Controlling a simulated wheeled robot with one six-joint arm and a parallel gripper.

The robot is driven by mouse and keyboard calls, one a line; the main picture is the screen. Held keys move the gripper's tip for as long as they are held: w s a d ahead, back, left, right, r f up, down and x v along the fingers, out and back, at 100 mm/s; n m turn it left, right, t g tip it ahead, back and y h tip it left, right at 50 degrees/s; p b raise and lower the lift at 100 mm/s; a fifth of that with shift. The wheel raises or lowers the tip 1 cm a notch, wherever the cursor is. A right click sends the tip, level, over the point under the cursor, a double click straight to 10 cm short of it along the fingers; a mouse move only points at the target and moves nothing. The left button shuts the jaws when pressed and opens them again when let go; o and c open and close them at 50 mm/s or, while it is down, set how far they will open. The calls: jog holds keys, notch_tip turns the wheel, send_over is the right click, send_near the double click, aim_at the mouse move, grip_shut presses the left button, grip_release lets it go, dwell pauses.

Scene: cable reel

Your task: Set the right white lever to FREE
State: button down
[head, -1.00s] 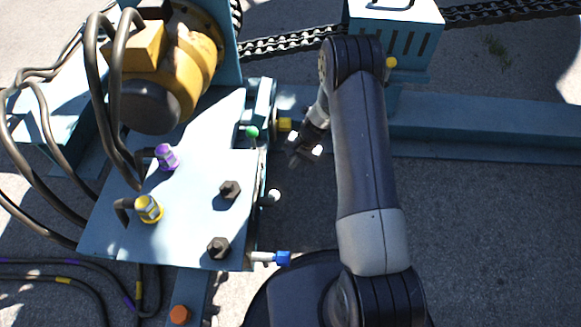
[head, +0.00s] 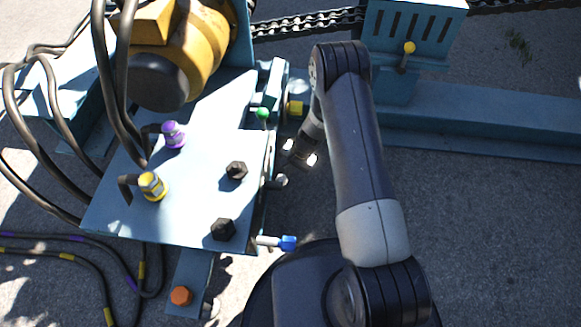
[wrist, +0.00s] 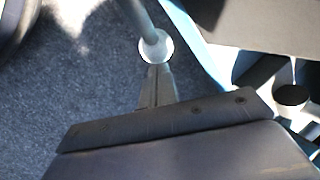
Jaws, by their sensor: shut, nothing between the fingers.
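The white lever shows in the head view as a round white knob (head: 281,180) at the right edge of the blue plate. In the wrist view its white ball (wrist: 155,47) sits on a pale rod that runs up to the top edge. My gripper (wrist: 158,72) is shut and empty, with its fingertips right at the lower side of the ball. Whether they touch it I cannot tell. In the head view my gripper (head: 293,163) points down beside the knob, just above and right of it. No FREE marking is readable.
Dark bolts (head: 223,229) stand on the plate (head: 190,215). A yellow-knobbed lever (head: 409,48) is at upper right. Open ground lies right of the plate.

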jog(key=shift+f, duration=0.15)
jog(key=s+a+f+m+g+y+b, duration=0.1)
jog(key=s+f+g+b, duration=0.4)
jog(key=s, duration=0.6)
jog(key=shift+s+a+f+g, duration=0.15)
jog(key=shift+s+a+g, duration=0.25)
jog(key=shift+a, duration=0.3)
jog(key=shift+s, duration=0.1)
dwell(0.7)
dwell(0.6)
jog(key=p+v, duration=0.3)
jog(key=v, duration=0.8)
jog(key=shift+d, duration=0.15)
